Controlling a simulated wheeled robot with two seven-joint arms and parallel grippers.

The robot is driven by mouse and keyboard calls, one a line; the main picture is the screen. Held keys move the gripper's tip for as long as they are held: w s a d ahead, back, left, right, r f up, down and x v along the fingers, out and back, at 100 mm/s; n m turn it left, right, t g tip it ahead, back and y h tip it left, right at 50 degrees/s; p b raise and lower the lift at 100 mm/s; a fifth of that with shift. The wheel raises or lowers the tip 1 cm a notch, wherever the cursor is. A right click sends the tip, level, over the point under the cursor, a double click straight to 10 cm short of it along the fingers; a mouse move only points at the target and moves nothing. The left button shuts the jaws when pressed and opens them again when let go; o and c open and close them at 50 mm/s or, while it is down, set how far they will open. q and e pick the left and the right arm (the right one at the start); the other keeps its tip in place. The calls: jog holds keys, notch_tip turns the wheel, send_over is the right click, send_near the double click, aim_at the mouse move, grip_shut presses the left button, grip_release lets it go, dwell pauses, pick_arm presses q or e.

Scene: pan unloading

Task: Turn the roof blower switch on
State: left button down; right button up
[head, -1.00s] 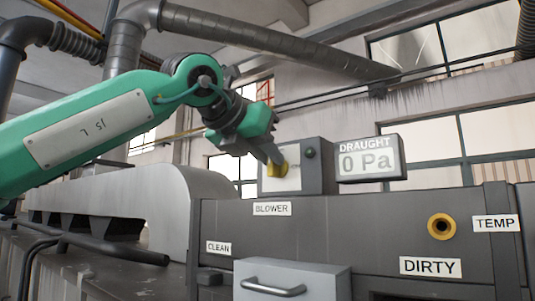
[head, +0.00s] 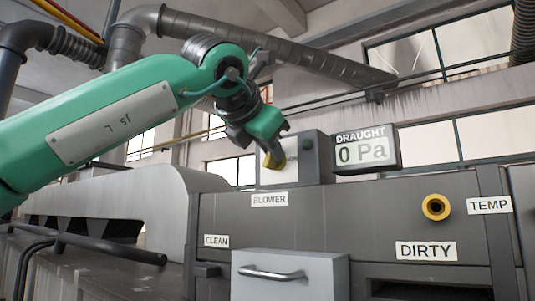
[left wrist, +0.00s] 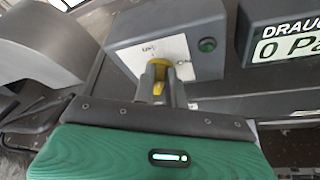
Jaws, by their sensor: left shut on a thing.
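The blower switch is a yellow knob (head: 272,160) on the pale front plate of a grey control box (head: 316,160), above the BLOWER label (head: 270,199). My left gripper (head: 271,150) is shut on the knob; its fingers hide part of it in the head view. In the left wrist view the yellow knob (left wrist: 158,84) sits between the two grey fingertips (left wrist: 158,78). A small green button or lamp (left wrist: 207,45) is on the box to the right of the knob. The draught display (head: 365,150) reads 0 Pa. My right gripper is out of view.
A grey machine front (head: 330,225) runs below the box, with CLEAN and DIRTY labels and a drawer with a handle (head: 272,273). A yellow ring fitting (head: 436,207) is at the right. A curved pale duct (head: 150,195) lies left, under my arm.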

pick_arm(q)
jog(key=shift+s+d+f+m+t+y+b, duration=0.15)
jog(key=shift+f+m+t+y+b, duration=0.15)
jog(key=shift+m+t+b, duration=0.95)
jog(key=shift+s+d+f+m+t+y+b, duration=0.15)
jog(key=shift+f+m+t+y+b, duration=0.2)
jog(key=shift+m+b, duration=1.05)
jog(key=shift+d+f+m+t+y+b, duration=0.25)
jog(key=shift+m+t+b, duration=0.4)
jog(key=shift+m, duration=1.4)
jog(key=shift+a, duration=0.1)
jog(key=c, duration=1.5)
grip_release()
jog(key=shift+o, duration=0.3)
jog(key=shift+w, duration=0.1)
